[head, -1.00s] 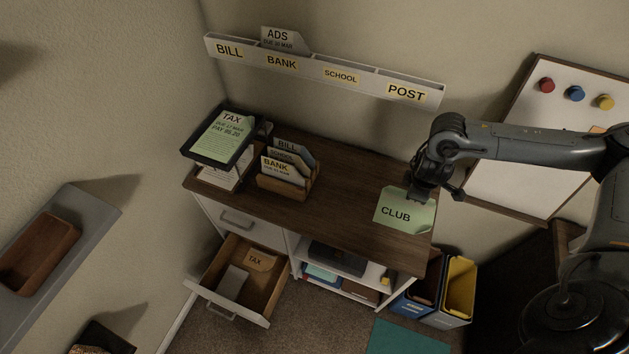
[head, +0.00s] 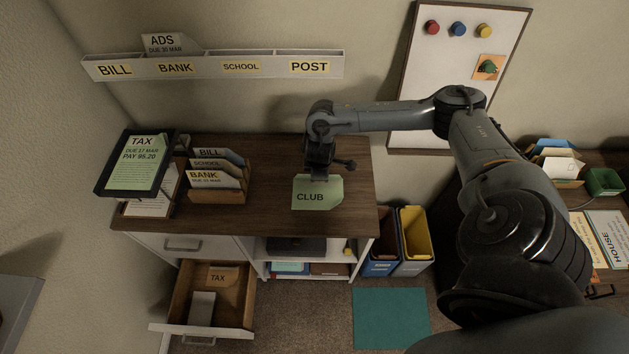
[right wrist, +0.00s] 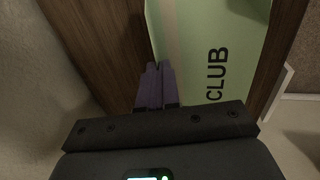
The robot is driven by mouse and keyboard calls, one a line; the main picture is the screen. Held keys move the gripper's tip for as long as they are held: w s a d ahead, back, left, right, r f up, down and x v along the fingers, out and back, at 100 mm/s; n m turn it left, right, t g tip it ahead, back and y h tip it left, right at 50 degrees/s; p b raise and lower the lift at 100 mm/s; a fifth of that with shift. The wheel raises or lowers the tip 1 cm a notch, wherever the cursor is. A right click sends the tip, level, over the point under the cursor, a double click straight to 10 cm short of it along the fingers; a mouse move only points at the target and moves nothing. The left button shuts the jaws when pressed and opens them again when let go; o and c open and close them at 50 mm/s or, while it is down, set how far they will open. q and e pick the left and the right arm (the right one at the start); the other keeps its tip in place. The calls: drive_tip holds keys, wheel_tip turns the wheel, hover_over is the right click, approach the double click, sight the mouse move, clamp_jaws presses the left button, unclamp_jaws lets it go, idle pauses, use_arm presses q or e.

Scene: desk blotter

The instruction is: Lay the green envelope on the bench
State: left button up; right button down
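The green envelope (head: 329,190), marked CLUB, is at the right part of the dark wooden cabinet top (head: 270,185). My right gripper (head: 319,178) reaches down to its back edge, with the fingers close together on that edge. In the right wrist view the purple fingertips (right wrist: 157,85) meet at the edge of the envelope (right wrist: 200,50). I cannot tell whether the envelope lies flat on the wood or is just above it. My left gripper is not in view.
A letter rack (head: 232,196) and a black tray (head: 105,181) stand on the left of the cabinet top. A labelled wall rack (head: 210,68) hangs behind. An open drawer (head: 235,290) juts out below. A second desk (head: 600,200) with papers is at right.

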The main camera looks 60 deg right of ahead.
drive_tip(key=shift+w+a+f, duration=0.2)
drive_tip(key=shift+w+f, duration=0.35)
drive_tip(key=shift+w, duration=0.2)
drive_tip(key=shift+f+b, duration=0.45)
drive_tip(key=shift+f, duration=1.5)
drive_tip(key=c, duration=1.4)
unclamp_jaws()
drive_tip(key=shift+f, duration=0.1)
